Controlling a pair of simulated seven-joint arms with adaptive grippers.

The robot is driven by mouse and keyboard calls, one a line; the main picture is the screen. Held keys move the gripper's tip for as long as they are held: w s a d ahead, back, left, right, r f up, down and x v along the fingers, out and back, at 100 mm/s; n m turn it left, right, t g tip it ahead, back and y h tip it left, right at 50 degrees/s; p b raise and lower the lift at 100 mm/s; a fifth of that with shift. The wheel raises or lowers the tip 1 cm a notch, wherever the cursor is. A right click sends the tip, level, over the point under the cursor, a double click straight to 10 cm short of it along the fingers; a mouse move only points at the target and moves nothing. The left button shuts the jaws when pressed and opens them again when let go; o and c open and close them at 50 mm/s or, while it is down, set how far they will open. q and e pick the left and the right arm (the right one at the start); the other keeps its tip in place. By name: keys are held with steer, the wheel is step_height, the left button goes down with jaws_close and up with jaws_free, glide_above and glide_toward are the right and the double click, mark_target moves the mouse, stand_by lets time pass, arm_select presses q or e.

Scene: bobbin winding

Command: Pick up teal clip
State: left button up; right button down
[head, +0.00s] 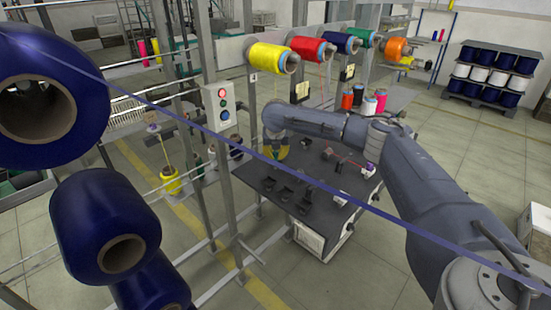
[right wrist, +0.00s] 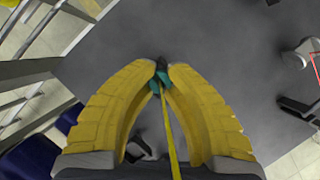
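The teal clip (right wrist: 161,77) shows in the right wrist view, small, between the two fingertips. My right gripper (right wrist: 166,68) has yellow fingers that close in on it from both sides, so it looks shut on the clip. A yellow thread (right wrist: 168,125) runs from the clip back between the fingers. In the head view my right gripper (head: 278,150) points down over the dark table (head: 325,219), near its back left edge. I cannot make out the clip there. My left gripper is not in view.
Black holders (head: 283,195) stand on the table near the gripper. A post with a button box (head: 221,108) rises to the left. Coloured thread bobbins (head: 270,57) hang behind, and big blue spools (head: 105,225) fill the left. A blue strand (head: 365,204) crosses the foreground.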

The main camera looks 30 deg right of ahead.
mark_target(276, 153)
steer(key=shift+r, duration=0.1)
stand_by(0.4)
steer(key=shift+r, duration=1.45)
steer(key=shift+s+a+r, duration=0.1)
steer(key=shift+s+r, duration=0.1)
steer(key=s+a, duration=0.9)
steer(key=s, duration=0.6)
steer(key=shift+a+f, duration=0.1)
